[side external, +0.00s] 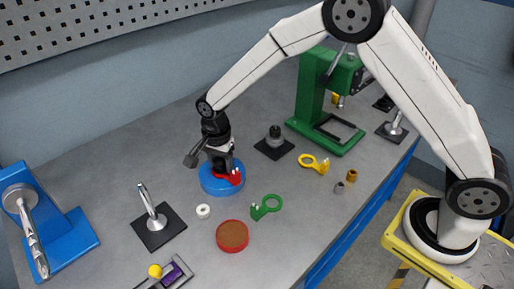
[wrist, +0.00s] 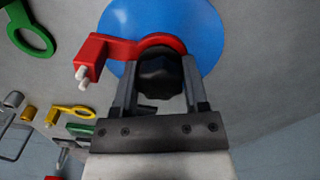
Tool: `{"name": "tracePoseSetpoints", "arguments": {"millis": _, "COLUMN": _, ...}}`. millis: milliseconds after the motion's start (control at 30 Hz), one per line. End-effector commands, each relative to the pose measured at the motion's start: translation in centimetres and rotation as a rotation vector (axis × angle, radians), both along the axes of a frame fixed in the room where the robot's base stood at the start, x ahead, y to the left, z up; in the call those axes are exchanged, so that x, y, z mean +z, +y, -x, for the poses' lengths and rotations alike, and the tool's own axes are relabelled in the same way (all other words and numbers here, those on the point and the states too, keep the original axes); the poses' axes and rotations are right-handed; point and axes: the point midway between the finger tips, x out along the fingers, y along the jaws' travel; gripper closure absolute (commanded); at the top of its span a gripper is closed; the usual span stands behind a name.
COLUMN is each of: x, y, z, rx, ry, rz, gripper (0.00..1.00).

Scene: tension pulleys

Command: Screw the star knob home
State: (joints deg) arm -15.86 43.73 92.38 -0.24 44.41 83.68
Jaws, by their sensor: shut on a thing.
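The black star knob (wrist: 160,78) sits between the two fingers of my gripper (wrist: 159,64) in the wrist view, and the gripper is shut on it. A red arm piece (wrist: 108,48) has its ring around the knob's place. Its block end with two white pins points to the left in that view. Beneath lies a round blue base (wrist: 200,22). In the side external view my gripper (side external: 222,166) points down over the blue base (side external: 213,190), with the red arm piece (side external: 235,178) at its right. The knob's thread and seat are hidden.
Near the blue base lie a white ring (side external: 203,211), a green ring piece (side external: 266,207), a red-rimmed brown disc (side external: 232,237) and a yellow ring piece (side external: 314,162). Black plates with posts (side external: 158,237) stand around. A green press (side external: 312,105) is behind right; a blue stand (side external: 68,240) is left.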

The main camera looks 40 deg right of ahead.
Motion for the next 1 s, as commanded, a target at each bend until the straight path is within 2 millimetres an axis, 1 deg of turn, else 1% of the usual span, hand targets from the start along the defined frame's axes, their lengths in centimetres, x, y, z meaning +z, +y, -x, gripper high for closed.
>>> {"name": "tracePoseSetpoints", "arguments": {"millis": 200, "x": 0.06, "y": -0.01, "z": -0.01, "rx": -0.174, "ry": 0.0, "rz": 0.0, "gripper": 0.99}}
{"name": "tracePoseSetpoints", "arguments": {"millis": 400, "x": 0.05, "y": -0.01, "z": 0.0, "rx": -0.299, "ry": 0.0, "rz": 0.0, "gripper": 0.99}}
{"name": "tracePoseSetpoints", "arguments": {"millis": 700, "x": 0.05, "y": 0.0, "z": 0.01, "rx": -0.322, "ry": 0.0, "rz": 0.0, "gripper": 0.99}}
{"name": "tracePoseSetpoints", "arguments": {"millis": 733, "x": 0.05, "y": 0.0, "z": 0.01, "rx": -0.321, "ry": 0.0, "rz": 0.0, "gripper": 0.37}}
{"name": "tracePoseSetpoints", "arguments": {"millis": 767, "x": 0.04, "y": 0.0, "z": 0.01, "rx": -0.321, "ry": 0.0, "rz": 0.0, "gripper": 0.27}}
{"name": "tracePoseSetpoints", "arguments": {"millis": 800, "x": 0.04, "y": 0.0, "z": 0.01, "rx": -0.321, "ry": 0.0, "rz": 0.0, "gripper": 0.14}}
{"name": "tracePoseSetpoints", "arguments": {"millis": 833, "x": 0.03, "y": -0.01, "z": 0.02, "rx": -0.321, "ry": 0.0, "rz": 0.0, "gripper": 0.05}}
{"name": "tracePoseSetpoints", "arguments": {"millis": 867, "x": 0.03, "y": 0.0, "z": 0.01, "rx": -0.321, "ry": 0.0, "rz": 0.0, "gripper": 0.02}}
{"name": "tracePoseSetpoints", "arguments": {"millis": 1000, "x": 0.01, "y": -0.01, "z": 0.02, "rx": -0.32, "ry": 0.0, "rz": 0.0, "gripper": 0.02}}
